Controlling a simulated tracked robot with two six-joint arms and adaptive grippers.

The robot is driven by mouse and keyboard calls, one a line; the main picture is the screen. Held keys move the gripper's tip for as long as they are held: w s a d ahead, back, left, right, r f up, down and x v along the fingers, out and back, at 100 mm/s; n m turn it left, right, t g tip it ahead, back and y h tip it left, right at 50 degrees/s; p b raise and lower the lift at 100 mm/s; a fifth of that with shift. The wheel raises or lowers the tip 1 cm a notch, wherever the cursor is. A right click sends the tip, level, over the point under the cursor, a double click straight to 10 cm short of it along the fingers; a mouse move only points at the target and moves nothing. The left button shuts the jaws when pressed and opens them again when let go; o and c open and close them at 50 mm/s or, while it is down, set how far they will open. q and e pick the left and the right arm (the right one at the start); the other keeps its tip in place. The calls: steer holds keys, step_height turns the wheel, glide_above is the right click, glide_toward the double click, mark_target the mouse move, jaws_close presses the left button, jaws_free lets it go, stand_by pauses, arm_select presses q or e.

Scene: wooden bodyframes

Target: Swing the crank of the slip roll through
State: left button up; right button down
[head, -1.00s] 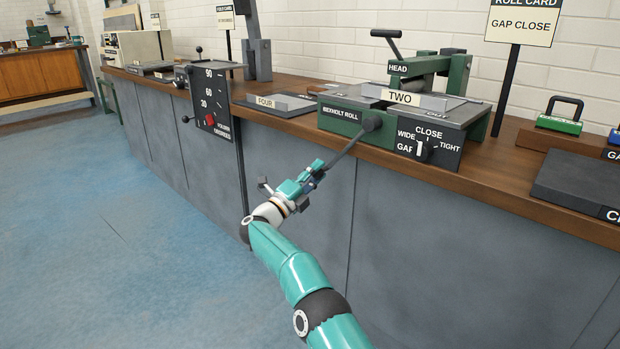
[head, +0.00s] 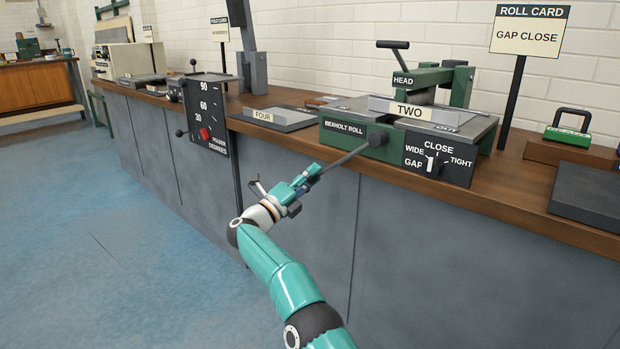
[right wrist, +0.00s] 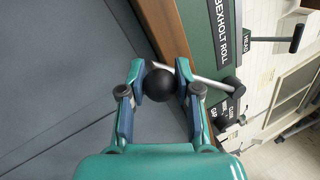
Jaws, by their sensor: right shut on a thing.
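The green slip roll (head: 343,134), labelled BEXHOLT ROLL, stands on the bench. Its crank (head: 348,157) slants down and left from the hub (head: 378,138), out past the bench's front edge. My right gripper (head: 314,174) is at the crank's outer end. In the right wrist view, my right gripper (right wrist: 161,88) is shut on the black ball knob (right wrist: 160,84), one finger on each side. A plate marked TWO (head: 408,110) lies on the roll's top. The gap dial (head: 432,164) has its white pointer upright, toward CLOSE. My left gripper is out of view.
A sign (head: 530,30) reads ROLL CARD, GAP CLOSE. A plate marked FOUR (head: 275,119) and a folder with a degree scale (head: 209,115) stand left of the roll. A dark block (head: 585,195) lies to the right. The floor (head: 90,230) at left is clear.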

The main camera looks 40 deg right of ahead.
steer(key=shift+d, duration=0.25)
steer(key=c, duration=0.8)
jaws_free()
steer(key=shift+a, duration=0.1)
steer(key=shift+a, duration=0.15)
steer(key=v, duration=1.2)
